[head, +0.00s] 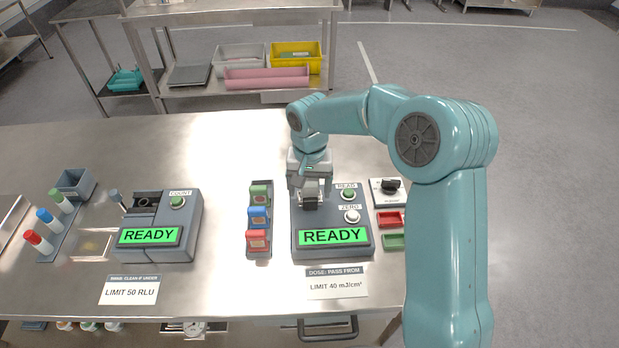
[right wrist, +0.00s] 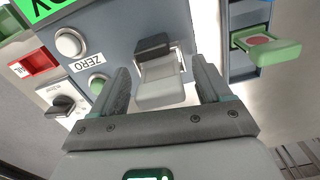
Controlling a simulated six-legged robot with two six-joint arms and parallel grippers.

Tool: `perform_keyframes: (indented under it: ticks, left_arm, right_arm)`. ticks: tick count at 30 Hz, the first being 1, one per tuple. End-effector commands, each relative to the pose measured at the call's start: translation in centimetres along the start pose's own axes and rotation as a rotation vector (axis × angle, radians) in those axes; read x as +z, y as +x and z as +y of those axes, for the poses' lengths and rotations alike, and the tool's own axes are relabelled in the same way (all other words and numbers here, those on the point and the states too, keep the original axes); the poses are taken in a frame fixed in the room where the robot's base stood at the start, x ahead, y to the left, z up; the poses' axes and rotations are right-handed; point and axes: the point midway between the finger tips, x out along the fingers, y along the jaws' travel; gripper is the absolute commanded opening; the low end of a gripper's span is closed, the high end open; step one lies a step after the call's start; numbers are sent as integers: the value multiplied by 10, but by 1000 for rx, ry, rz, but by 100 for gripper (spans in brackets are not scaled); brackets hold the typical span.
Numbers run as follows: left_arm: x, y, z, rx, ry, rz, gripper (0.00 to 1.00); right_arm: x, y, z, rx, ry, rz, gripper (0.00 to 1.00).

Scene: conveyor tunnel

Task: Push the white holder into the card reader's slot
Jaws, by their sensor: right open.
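The card reader (head: 361,239) is a grey box with a green READY screen, a green READ button and a white ZERO button. My right gripper (head: 310,190) is over its left part. In the right wrist view, the white holder (right wrist: 160,92) lies between the two open fingers of my right gripper (right wrist: 163,78), with a gap on each side. The holder's far end meets a dark block (right wrist: 152,46) on the reader (right wrist: 120,30). How deep it sits in the slot is hidden. My left gripper is out of view.
A rack (head: 260,188) with green, blue and red holders stands left of the reader. A knob box (head: 388,190) and red (head: 390,220) and green (head: 393,241) trays sit at its right. A counter unit (head: 190,222) stands further left. Bare steel table (head: 225,150) lies behind.

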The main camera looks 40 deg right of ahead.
Motion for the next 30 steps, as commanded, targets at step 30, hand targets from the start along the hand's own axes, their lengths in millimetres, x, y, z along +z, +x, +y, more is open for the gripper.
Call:
perform_keyframes:
  ticks: [30]
  left_arm:
    - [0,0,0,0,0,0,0]
  right_arm:
    - [0,-162,0,0,0,0,77]
